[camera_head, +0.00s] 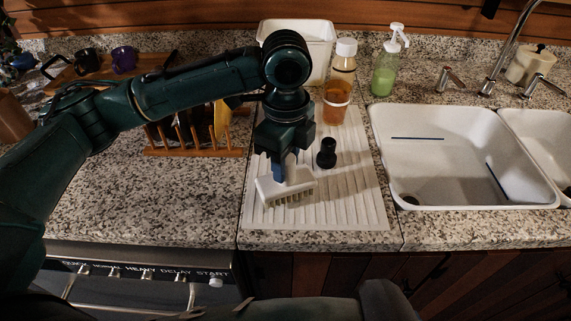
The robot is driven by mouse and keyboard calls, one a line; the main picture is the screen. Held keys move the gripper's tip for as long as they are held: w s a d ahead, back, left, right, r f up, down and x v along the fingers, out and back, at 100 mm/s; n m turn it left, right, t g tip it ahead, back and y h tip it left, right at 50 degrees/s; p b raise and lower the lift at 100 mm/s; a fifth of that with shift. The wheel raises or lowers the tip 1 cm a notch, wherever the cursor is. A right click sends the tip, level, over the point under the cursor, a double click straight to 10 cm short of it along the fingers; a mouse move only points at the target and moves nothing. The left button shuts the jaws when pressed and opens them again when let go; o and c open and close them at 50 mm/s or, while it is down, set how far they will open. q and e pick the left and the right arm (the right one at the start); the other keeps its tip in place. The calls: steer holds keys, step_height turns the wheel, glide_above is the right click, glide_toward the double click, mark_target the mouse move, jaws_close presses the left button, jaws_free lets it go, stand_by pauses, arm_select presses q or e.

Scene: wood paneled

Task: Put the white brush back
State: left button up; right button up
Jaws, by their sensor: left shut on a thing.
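The white brush (285,187) has a pale block with bristles along its lower edge. It is at the front left of the white ridged drying mat (345,208). My left gripper (284,167) points down from above and is shut on the brush. The fingers are partly hidden by the gripper's body, and I cannot tell whether the bristles touch the mat. My right gripper is not in view.
A small black object (326,153) stands on the mat just right of the gripper. An amber cup (336,101), a jar (344,58), a green soap bottle (386,75) and a white bin (318,45) stand behind. A wooden rack (190,152) is left; the white sink (455,150) is right.

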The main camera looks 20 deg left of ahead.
arm_select(q)
steer(key=shift+f, duration=0.65)
steer(key=o, duration=0.9)
steer(key=shift+f, duration=0.1)
steer(key=shift+o, duration=0.2)
step_height(320, 180, up, 12)
steer(key=shift+r, duration=0.2)
steer(key=shift+s+f, duration=0.1)
